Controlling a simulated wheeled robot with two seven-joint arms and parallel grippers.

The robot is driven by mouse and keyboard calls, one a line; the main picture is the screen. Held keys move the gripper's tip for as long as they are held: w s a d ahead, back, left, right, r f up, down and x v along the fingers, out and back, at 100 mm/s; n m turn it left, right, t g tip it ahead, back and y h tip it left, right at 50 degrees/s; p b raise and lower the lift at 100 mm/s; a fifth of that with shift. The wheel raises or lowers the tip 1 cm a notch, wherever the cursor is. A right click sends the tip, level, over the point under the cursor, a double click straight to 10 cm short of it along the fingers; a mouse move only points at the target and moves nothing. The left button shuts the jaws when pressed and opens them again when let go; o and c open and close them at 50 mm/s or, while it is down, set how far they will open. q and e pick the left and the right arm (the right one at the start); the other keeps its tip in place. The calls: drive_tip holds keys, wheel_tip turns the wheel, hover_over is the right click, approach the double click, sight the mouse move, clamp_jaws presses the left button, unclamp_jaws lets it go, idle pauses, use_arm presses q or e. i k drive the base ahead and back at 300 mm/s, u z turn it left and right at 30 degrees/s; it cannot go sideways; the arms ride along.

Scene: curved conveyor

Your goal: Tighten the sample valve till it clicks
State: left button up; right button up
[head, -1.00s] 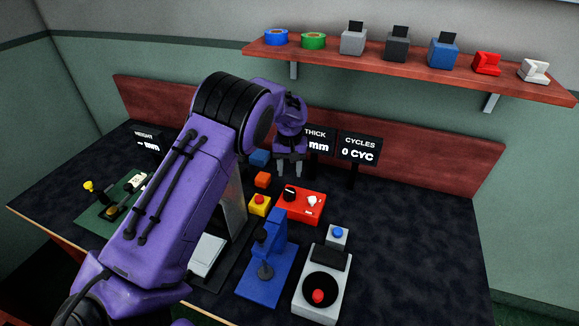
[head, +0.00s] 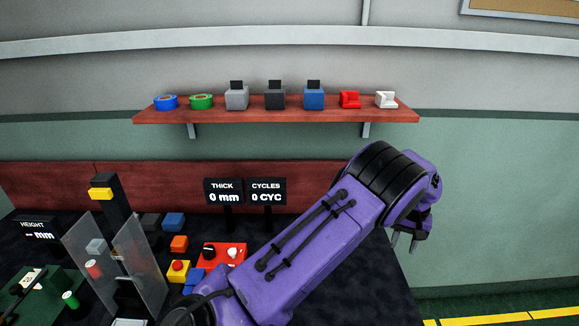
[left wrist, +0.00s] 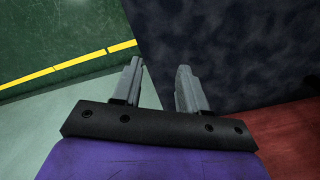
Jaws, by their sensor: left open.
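No part is plainly marked as the sample valve, and I cannot tell whether it is in view. A red box (head: 221,254) with a black knob (head: 208,250) and a white knob (head: 232,252) stands on the dark table, left of my left arm. My left gripper (head: 403,243) is out past the arm's elbow on the right, apart from the box. In the left wrist view the left gripper (left wrist: 158,72) is open, with nothing between its two grey fingers. My right gripper is not in view.
A clear-panelled stand (head: 103,193), a yellow block with a red button (head: 178,271) and an orange block (head: 179,243) are left. A red shelf (head: 290,115) hangs above. Floor shows on the right.

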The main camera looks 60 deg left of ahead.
sight(208, 251)
drive_tip(key=z, duration=0.65)
drive_tip(key=k, duration=0.75)
drive_tip(key=u, duration=1.7)
